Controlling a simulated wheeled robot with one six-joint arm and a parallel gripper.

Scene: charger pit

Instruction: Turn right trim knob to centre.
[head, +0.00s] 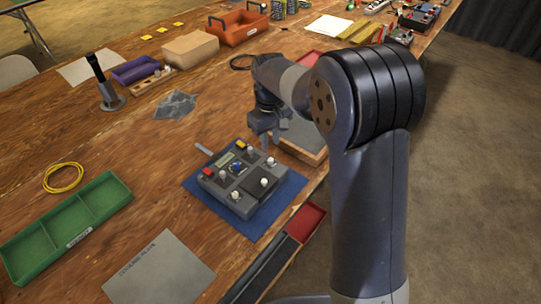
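A grey control box (238,210) sits on a blue mat (280,205) on the wooden table. Its top carries a small display (225,158), a red button (208,171), a yellow button (240,145) and several small pale knobs, including one at the right edge (270,161) and one on a dark plate (264,182). Which one is the right trim knob, and where it points, is too small to tell. My gripper (266,138) hangs just beyond the box's far right corner and appears apart from the knobs. Its fingers are dark and small, so their opening is unclear.
A green tray (118,193) and yellow cable ring (63,177) lie left. A grey sheet (160,270) lies in front. A black-and-red tray (302,222) is right of the mat. Bare table lies left of the box.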

